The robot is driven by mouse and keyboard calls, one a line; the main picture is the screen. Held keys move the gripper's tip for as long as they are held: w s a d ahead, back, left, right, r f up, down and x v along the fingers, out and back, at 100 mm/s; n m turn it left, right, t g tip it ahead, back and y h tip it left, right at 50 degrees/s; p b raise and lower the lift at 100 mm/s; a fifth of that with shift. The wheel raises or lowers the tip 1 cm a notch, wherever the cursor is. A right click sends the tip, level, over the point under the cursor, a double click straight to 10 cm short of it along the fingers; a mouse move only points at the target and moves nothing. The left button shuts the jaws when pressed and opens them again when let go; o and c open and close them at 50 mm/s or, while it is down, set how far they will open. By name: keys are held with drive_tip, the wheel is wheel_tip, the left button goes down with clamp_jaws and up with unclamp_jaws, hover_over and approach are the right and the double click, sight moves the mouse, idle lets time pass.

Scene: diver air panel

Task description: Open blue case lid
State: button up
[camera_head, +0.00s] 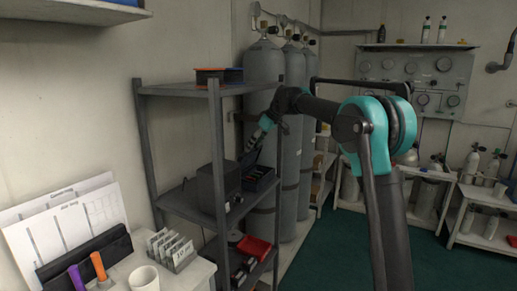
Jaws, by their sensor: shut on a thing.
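A dark blue case (262,181) sits on the middle shelf of the grey rack, right of a dark box. A dark, lid-like panel (248,160) stands tilted at its near left side, and small contents seem to show inside, so the lid looks at least partly raised. My gripper (252,146) reaches in from the right, just above the case, with its fingers pointing down and left at the panel's upper edge. It appears shut on the lid's edge; the contact itself is small and dark.
A dark grey box (218,187) stands close left of the case. Rack posts (217,150) and the upper shelf (185,89), with an orange and dark blue item (217,75), frame the space. Tall grey cylinders (291,140) stand behind. A desk with a white mug (144,279) is at front left.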

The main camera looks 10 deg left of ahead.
drive_tip(key=shift+w+a+r, duration=0.2)
drive_tip(key=shift+w+a, duration=0.15)
drive_tip(key=shift+a, duration=0.1)
drive_tip(key=o, duration=1.4)
drive_tip(key=shift+o, duration=0.2)
drive_tip(key=v, duration=1.2)
drive_tip(key=shift+c, duration=0.3)
